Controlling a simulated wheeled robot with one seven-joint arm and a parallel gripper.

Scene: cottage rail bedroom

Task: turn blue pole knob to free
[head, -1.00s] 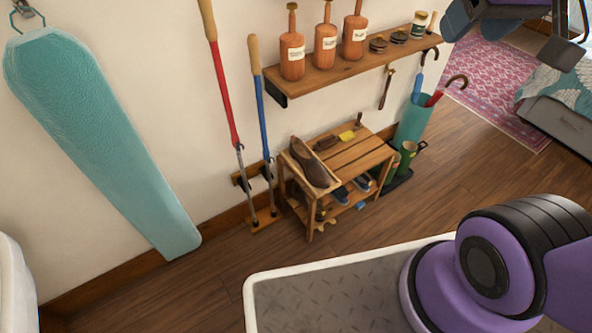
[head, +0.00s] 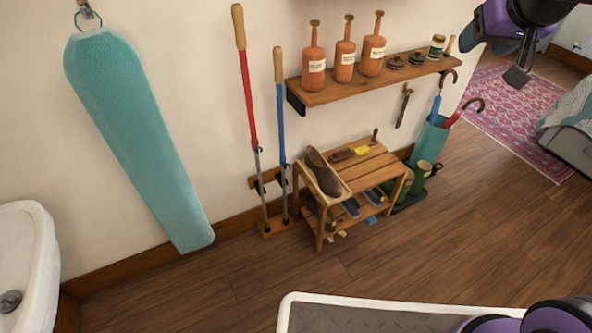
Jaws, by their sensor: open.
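The blue pole (head: 281,118) stands upright against the wall, with a wooden grip on top, a blue upper shaft and a metal lower shaft. A small dark joint (head: 283,164) sits where blue meets metal; the knob's setting is too small to tell. A taller red pole (head: 247,105) stands just left of it. Both lower ends sit at a wooden rack near the floor. My gripper (head: 518,76) is at the upper right, partly in view, open, with nothing seen in it. It is far to the right of the blue pole in the picture and apart from it.
A wall shelf (head: 310,97) with bottles is right of the poles. Below it stand a shoe rack (head: 378,165) and an umbrella stand (head: 428,140). A teal ironing board (head: 135,135) hangs left; a white basin (head: 45,262) is lower left. Floor before the poles is clear.

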